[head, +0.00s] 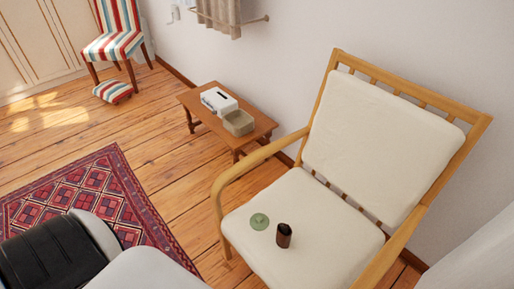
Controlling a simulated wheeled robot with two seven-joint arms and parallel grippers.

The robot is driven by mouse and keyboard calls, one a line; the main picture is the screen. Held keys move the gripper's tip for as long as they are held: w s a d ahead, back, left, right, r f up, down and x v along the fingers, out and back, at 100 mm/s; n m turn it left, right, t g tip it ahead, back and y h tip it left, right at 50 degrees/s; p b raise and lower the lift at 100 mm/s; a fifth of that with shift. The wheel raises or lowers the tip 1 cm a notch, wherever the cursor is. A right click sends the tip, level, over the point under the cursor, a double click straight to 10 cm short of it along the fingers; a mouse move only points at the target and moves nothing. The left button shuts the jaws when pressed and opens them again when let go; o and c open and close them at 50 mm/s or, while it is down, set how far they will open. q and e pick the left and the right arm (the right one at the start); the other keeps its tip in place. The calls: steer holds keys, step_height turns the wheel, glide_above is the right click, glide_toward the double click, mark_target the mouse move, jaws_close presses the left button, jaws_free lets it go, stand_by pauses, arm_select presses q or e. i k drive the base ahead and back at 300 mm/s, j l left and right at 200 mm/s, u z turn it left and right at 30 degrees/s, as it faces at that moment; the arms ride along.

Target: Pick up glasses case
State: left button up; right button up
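A small dark brown object (284,235) stands upright on the cream seat cushion (330,245) of a wooden armchair (233,177). It looks like an open-topped pouch and may be the glasses case, but it is too small to be sure. A flat round green item (259,221) lies just to its left, apart from it. Neither of my grippers is in view.
Wooden armrests flank the seat. A low wooden table (256,133) left of the armchair holds a white box (219,101) and a tan basket-like container (239,122). A red patterned rug (95,205) and a striped chair (113,40) are farther left. Floor between them is mostly clear.

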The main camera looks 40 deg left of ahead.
mark_target(283, 241)
steer(key=u, duration=0.75)
steer(key=j+z, duration=0.15)
steer(key=z, duration=0.25)
steer(key=j+z, duration=0.15)
steer(key=z, duration=0.3)
steer(key=k+z, duration=0.1)
steer(key=z, duration=0.3)
steer(key=k+j+z, duration=0.1)
steer(key=z, duration=0.3)
steer(key=k+j, duration=0.25)
